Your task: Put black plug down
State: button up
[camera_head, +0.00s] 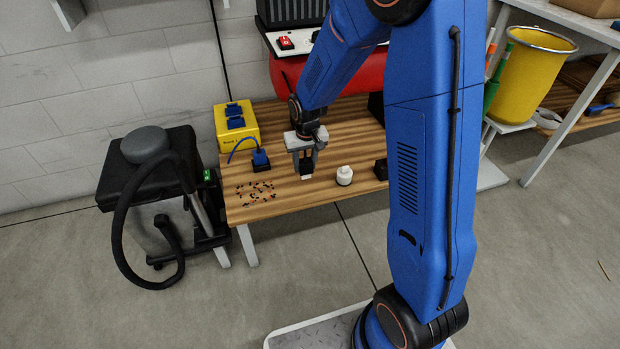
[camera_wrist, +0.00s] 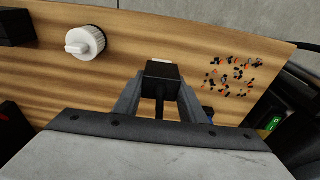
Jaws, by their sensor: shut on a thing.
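My gripper (camera_head: 306,160) is over the front part of the wooden bench (camera_head: 330,112), pointing down. It is shut on a black plug (camera_head: 306,169), which also shows between the two grey fingers in the wrist view (camera_wrist: 162,72). A small white part shows at the plug's end. The plug is at or just above the bench top; I cannot tell whether it touches. The bench surface around it is bare.
A white knob-like piece (camera_head: 344,175) stands right of my gripper. A blue plug with cable (camera_head: 261,160) and a yellow socket box (camera_head: 237,124) are left. Small scattered bits (camera_head: 257,191) lie front left. A vacuum cleaner (camera_head: 150,190) stands beside the bench.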

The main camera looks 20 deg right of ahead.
aim_at(307, 175)
jog(key=shift+s+d+f, duration=0.15)
jog(key=shift+d+f, duration=0.1)
jog(key=shift+f, duration=2.4)
jog(key=shift+f, duration=0.15)
jog(key=o, duration=1.1)
